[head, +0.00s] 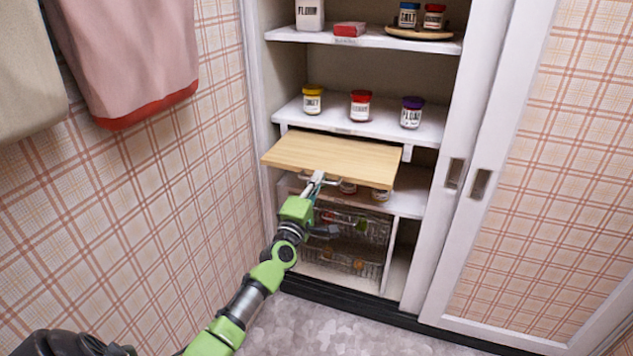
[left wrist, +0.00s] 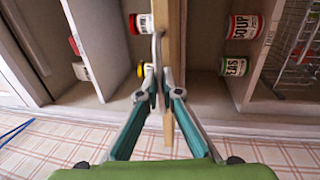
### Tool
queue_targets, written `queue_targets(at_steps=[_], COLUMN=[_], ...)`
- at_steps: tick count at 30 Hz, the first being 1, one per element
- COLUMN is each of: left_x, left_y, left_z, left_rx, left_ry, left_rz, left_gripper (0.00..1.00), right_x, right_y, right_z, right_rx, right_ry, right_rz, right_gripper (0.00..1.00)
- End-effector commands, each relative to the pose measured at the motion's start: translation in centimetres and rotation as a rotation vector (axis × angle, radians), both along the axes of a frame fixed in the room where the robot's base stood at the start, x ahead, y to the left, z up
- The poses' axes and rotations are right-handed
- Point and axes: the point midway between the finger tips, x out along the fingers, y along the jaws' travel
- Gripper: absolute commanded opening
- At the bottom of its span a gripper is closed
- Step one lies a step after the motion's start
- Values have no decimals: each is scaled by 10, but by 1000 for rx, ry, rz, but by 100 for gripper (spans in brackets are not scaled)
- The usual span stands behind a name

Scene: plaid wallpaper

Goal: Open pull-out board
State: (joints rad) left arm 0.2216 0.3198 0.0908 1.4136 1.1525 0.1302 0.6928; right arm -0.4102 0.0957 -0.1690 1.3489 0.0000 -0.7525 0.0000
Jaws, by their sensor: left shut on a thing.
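The pull-out board (head: 335,158) is a light wooden panel under the middle shelf of the cupboard. It stands out beyond the shelf edge. A metal handle sits at its front edge; it shows in the left wrist view (left wrist: 157,60). My left gripper (head: 316,180) is at the handle, shut on it, with the green arm reaching in from the lower left. In the left wrist view the two fingers (left wrist: 160,92) close together at the handle, and the board (left wrist: 174,30) is seen edge-on behind. My right gripper is not in view.
Jars (head: 361,104) stand on the shelf (head: 335,124) above the board, and cans on the shelf below. Wire baskets (head: 350,240) are underneath. Sliding door panels (head: 530,180) stand at right. Towels (head: 130,55) hang on the left wall. The floor (head: 320,328) in front is clear.

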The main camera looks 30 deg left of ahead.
Motion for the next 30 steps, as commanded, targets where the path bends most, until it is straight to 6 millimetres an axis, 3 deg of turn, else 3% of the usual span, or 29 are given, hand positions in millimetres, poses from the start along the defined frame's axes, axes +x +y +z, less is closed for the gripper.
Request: queue_targets(at_steps=[9, 10, 21, 26, 30], left_x=[0, 0, -2, -19, -46], left_y=[-2, -2, -1, -7, -13], left_z=[0, 0, -1, -5, -11], left_rx=[0, 0, -1, -3, -2], left_ry=[0, 0, 0, 0, 3], left_rz=[-3, -3, -1, -3, -1], left_gripper=[0, 12, 12, 12, 12], right_x=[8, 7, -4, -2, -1], right_y=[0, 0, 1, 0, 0], right_z=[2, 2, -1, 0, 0], right_rx=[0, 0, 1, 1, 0], right_ry=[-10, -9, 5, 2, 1], right_rz=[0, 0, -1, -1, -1], right_gripper=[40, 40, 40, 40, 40])
